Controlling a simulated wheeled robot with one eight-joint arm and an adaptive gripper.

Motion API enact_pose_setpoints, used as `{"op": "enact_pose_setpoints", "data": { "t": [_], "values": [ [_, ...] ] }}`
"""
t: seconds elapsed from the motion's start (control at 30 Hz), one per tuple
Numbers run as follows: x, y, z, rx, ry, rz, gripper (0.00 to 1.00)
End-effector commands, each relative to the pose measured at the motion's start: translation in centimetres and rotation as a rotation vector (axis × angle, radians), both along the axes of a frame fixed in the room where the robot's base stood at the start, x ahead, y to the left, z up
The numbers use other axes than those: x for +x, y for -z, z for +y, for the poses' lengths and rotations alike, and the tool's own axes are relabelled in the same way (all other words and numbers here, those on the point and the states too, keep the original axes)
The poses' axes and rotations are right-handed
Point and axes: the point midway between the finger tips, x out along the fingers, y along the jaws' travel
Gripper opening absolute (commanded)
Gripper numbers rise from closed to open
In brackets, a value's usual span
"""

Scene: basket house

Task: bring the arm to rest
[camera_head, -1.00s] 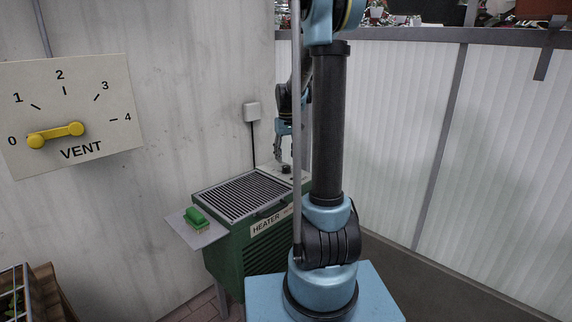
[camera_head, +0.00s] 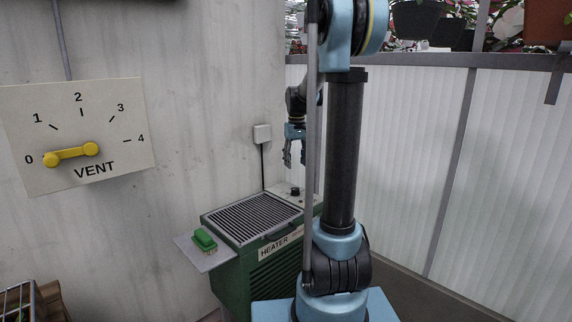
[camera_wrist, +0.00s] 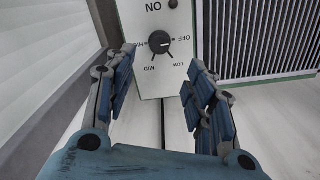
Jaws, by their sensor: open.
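My gripper (camera_head: 294,158) hangs above the back right part of the green heater (camera_head: 232,285), partly behind my own arm. In the wrist view my gripper (camera_wrist: 158,90) is open, with nothing between its fingers. Beyond the fingertips is the heater's pale control panel (camera_wrist: 150,20) with a black knob (camera_wrist: 159,42), marked OFF, LOW, MID and HIGH. The fingers are apart from the knob. The knob also shows small in the head view (camera_head: 295,191).
A green brush (camera_head: 204,240) lies on the heater's side shelf (camera_head: 214,261). A VENT dial board (camera_head: 110,110) with a yellow lever at 0 hangs on the left wall. A white wall box (camera_head: 262,133) has a cable running down. Potted plants (camera_head: 416,20) stand along the ledge at upper right.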

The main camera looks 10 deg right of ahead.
Motion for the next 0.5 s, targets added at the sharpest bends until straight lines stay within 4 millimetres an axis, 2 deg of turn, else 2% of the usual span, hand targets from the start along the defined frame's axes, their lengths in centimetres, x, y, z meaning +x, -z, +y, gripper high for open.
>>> {"op": "enact_pose_setpoints", "data": {
  "t": [0.17,0.5],
  "values": [
    [-3.0,-0.4,0.0,0.0,0.015,-0.012,0.49],
    [-12.1,-0.4,0.1,0.002,0.068,-0.059,0.49]
  ]
}}
